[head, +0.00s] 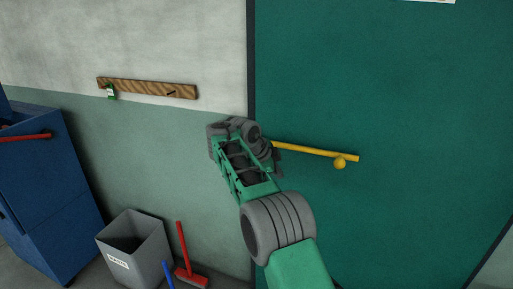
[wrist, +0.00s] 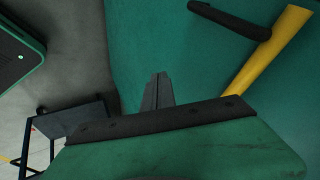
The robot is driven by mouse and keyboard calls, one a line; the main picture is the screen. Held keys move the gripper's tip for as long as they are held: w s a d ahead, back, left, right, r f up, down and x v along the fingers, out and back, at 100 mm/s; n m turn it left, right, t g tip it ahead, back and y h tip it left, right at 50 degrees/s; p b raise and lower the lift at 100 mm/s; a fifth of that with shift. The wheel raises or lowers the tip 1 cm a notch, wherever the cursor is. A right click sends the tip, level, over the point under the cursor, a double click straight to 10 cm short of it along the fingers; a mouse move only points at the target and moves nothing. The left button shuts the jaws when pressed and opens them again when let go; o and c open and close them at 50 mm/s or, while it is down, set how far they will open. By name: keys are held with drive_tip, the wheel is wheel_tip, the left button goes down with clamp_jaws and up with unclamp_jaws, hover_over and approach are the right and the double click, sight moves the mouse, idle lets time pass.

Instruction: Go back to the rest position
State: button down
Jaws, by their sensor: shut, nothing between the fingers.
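My green and grey arm reaches up the middle of the head view, in front of the left side of a teal door (head: 420,110). My gripper (head: 277,160) is at the left end of a yellow door handle (head: 312,150), partly hidden by the wrist. In the wrist view, the two grey fingers of my gripper (wrist: 158,92) are together and hold nothing. The yellow handle (wrist: 268,60) is to the right of the fingers there, apart from them in the picture. The head view does not show clearly whether the gripper touches the handle.
A blue cabinet (head: 55,185) with a red handle stands at the left. A grey waste bin (head: 140,250) and a red broom (head: 183,250) are on the floor by the wall. A wooden rail (head: 147,88) with a small green tag is on the wall.

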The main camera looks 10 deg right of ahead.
drive_tip(key=s+a+f+n+g+y, duration=0.15)
drive_tip(key=s+a+f+n, duration=0.25)
drive_tip(key=f+n, duration=0.45)
drive_tip(key=s+a+f+n+g+y, duration=0.1)
drive_tip(key=s+a+f+n+g, duration=0.15)
drive_tip(key=s+f+n, duration=0.45)
drive_tip(key=s+a+n+y, duration=0.2)
drive_tip(key=s+n, duration=0.1)
drive_tip(key=s, duration=1)
drive_tip(key=s+a+n+y, duration=0.2)
drive_tip(key=s+n, duration=0.2)
drive_tip(key=s, duration=0.8)
drive_tip(key=d+r+m+t, duration=0.1)
drive_tip(key=d+r+t, duration=0.2)
drive_tip(key=r, duration=0.7)
drive_tip(key=shift+s+r+m+t, duration=0.15)
drive_tip(key=shift+s+m+t, duration=0.1)
drive_tip(key=shift+m+t, duration=0.1)
